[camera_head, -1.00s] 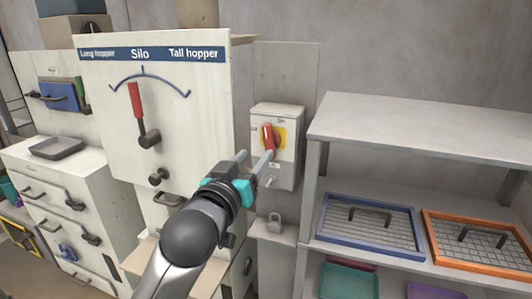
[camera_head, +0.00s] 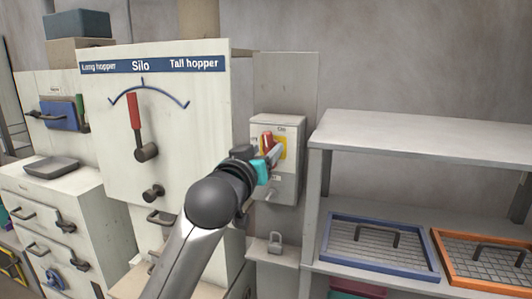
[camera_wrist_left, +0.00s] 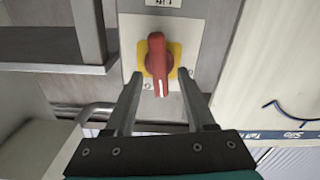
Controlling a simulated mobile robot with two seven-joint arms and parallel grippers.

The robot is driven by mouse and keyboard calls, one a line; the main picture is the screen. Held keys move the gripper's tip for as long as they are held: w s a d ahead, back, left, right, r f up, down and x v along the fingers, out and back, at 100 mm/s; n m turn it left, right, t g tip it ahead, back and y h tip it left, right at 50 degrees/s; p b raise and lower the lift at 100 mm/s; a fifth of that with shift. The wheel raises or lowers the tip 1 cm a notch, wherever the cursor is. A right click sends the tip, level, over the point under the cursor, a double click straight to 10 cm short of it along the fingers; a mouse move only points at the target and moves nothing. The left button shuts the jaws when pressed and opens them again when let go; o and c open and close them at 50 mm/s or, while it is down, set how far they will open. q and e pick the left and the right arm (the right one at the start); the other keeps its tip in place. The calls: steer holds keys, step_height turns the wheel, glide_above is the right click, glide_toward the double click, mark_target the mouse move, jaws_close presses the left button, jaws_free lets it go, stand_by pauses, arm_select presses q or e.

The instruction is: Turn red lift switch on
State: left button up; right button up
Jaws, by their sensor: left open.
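The red lift switch (camera_head: 267,141) is a red rotary handle on a yellow plate, on the front of a grey switch box (camera_head: 288,124). In the left wrist view the red handle (camera_wrist_left: 157,64) stands between my two fingers, with its white mark toward the gripper. My left gripper (camera_head: 274,153) is open at the switch, one finger on each side of the handle. I cannot tell whether a finger touches it. My wrist and fingers hide the lower part of the switch in the head view. My right gripper is not in view.
The Silo panel (camera_head: 190,100) with its red-handled lever (camera_head: 135,112) stands left of the box. A grey shelf unit (camera_head: 430,130) with blue-framed (camera_head: 335,258) and orange-framed (camera_head: 442,262) mesh trays stands at right.

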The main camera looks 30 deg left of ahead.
arm_select(q)
steer(key=shift+w+a, duration=0.15)
steer(key=shift+w, duration=0.45)
steer(key=shift+c, duration=0.2)
